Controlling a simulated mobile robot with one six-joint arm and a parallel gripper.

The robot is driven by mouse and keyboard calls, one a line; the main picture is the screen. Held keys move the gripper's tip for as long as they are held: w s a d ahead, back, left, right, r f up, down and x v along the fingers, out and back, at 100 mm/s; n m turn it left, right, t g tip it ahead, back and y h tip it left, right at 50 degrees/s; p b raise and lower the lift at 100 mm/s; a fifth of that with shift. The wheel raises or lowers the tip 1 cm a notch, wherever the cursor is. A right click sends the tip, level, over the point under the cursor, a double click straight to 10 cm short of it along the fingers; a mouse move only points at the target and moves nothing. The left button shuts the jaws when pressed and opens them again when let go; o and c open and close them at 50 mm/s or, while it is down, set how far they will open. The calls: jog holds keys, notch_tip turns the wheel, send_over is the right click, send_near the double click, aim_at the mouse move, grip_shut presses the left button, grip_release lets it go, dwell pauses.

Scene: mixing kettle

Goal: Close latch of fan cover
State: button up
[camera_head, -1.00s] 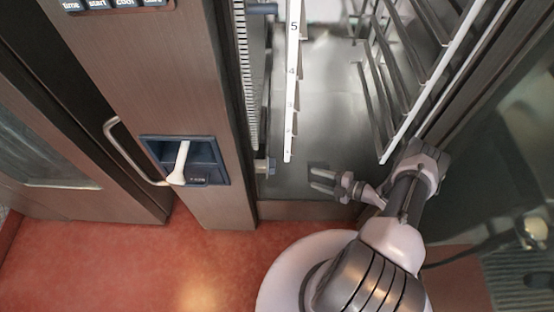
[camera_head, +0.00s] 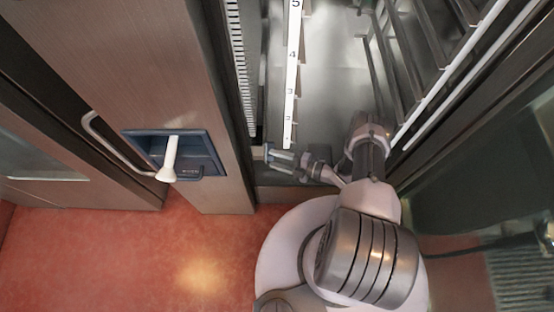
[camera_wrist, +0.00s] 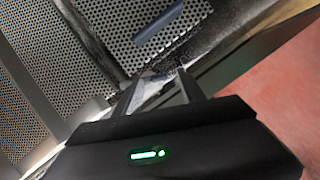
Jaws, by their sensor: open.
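The fan cover is a perforated metal panel; its slotted edge (camera_head: 240,70) shows on the left wall inside the open chamber, and its holes fill the upper left of the wrist view (camera_wrist: 110,30). A small pale metal piece (camera_head: 262,151), possibly the latch, sits at the cover's lower end. My gripper (camera_head: 280,160) is open just right of that piece, low in the chamber; I cannot tell if they touch. In the wrist view my fingers (camera_wrist: 162,90) point at a dark, unclear edge beside the perforated metal. A short blue-grey bar (camera_wrist: 173,32) lies across the panel above them.
A white numbered rail (camera_head: 292,75) stands close above my gripper. Metal racks (camera_head: 405,60) line the right side. Left of the opening, a wood-coloured panel holds a blue recess with a white lever (camera_head: 170,158). The red floor (camera_head: 90,250) is clear at lower left.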

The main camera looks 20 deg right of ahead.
grip_shut()
jog(key=shift+r, duration=0.15)
jog(key=shift+s+a+r+m+g, duration=0.15)
jog(key=shift+r+m+g, duration=0.35)
jog(key=shift+m+g, duration=0.65)
jog(key=shift+s+r+m+g, duration=0.2)
jog(key=shift+r+m+g, duration=0.4)
jog(key=shift+m, duration=1)
jog(key=shift+s+a+r+m+g, duration=0.15)
jog(key=shift+r+m+g, duration=0.3)
jog(key=shift+m+g, duration=0.7)
jog(key=shift+w+d+r, duration=0.1)
jog(key=shift+d, duration=0.05)
